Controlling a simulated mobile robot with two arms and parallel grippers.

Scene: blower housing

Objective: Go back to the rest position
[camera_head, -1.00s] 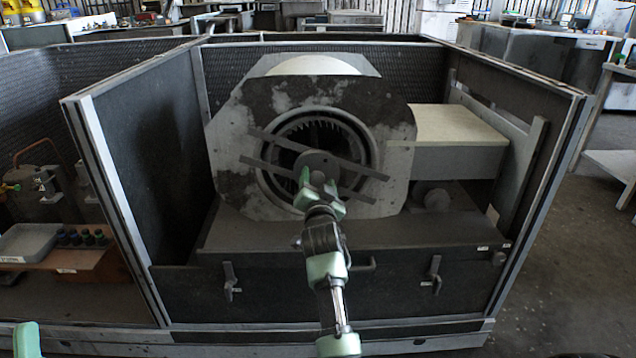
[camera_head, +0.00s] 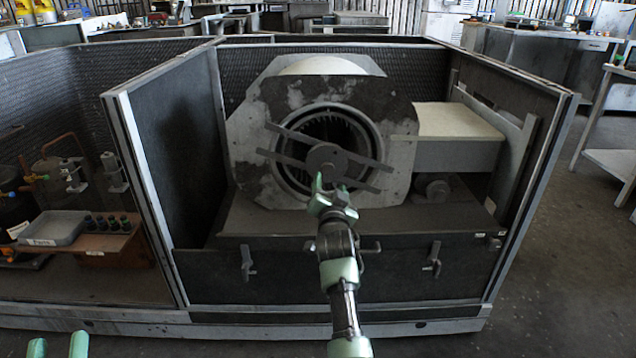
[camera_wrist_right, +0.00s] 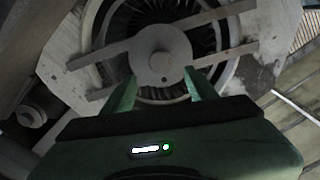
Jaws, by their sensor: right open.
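The blower housing (camera_head: 290,105) stands inside a walled enclosure, with a round fan opening crossed by two bars and a grey hub disc (camera_head: 326,160). My right gripper (camera_head: 331,182) is in front of the opening, just below the hub disc, with its fingers apart and nothing between them. In the right wrist view the open fingers (camera_wrist_right: 160,92) point at the hub disc (camera_wrist_right: 160,55), and a gap seems to lie between them. My left gripper (camera_head: 58,345) shows only as two separated green fingertips at the lower left edge, empty as far as seen.
The enclosure's side wall (camera_head: 150,160) rises left of the housing. A light box-shaped duct (camera_head: 455,122) is on the right. A grey tray (camera_head: 55,228) and dark-capped parts sit in the left bay. Open floor (camera_head: 560,270) lies to the right.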

